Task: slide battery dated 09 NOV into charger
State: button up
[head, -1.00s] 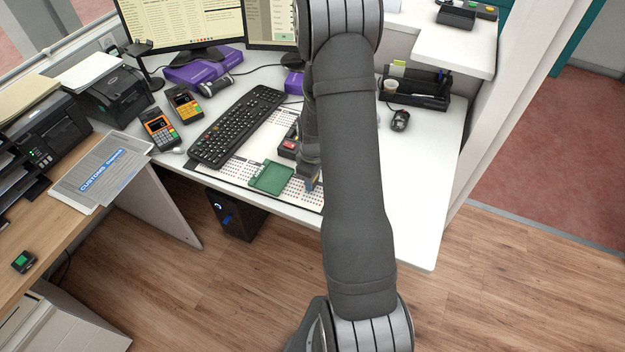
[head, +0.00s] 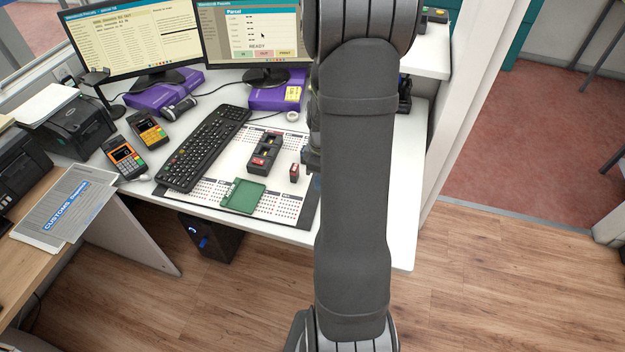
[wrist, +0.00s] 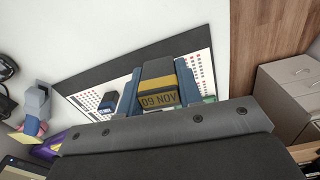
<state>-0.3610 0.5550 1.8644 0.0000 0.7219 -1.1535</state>
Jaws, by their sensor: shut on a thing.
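My gripper (wrist: 157,82) is shut on a dark battery (wrist: 158,100) with a yellow band. Its label reads 09 NOV, upside down in the wrist view, with a blue finger on each side. In the head view my arm hides the fingertips and this battery. The black charger (head: 265,151) stands on the white mat, with a red-topped battery in its near part and open space farther back. Another red-topped battery (head: 294,173) stands to the right of the charger, close to my arm. The charger cannot be made out in the wrist view.
A green tray (head: 243,196) lies at the front of the mat (head: 215,187). The keyboard (head: 204,149) is left of it, with two card terminals (head: 127,157) beyond. A small dark block (wrist: 108,102) with a pale label stands on the mat in the wrist view.

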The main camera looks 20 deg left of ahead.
jog(key=shift+n, duration=0.5)
jog(key=shift+w+a+f, duration=0.95)
jog(key=shift+w+a, duration=2.35)
jog(key=shift+a, duration=0.65)
jog(key=shift+w+a+f, duration=1)
jog(key=shift+w+a, duration=2.25)
jog(key=shift+a, duration=0.75)
jog(key=shift+w+a+f, duration=0.95)
jog(key=shift+w+a, duration=2.35)
jog(key=shift+a, duration=0.65)
jog(key=shift+f, duration=0.85)
jog(key=o, duration=1.1)
notch_tip(320, 180, up, 18)
jog(key=shift+f, duration=0.25)
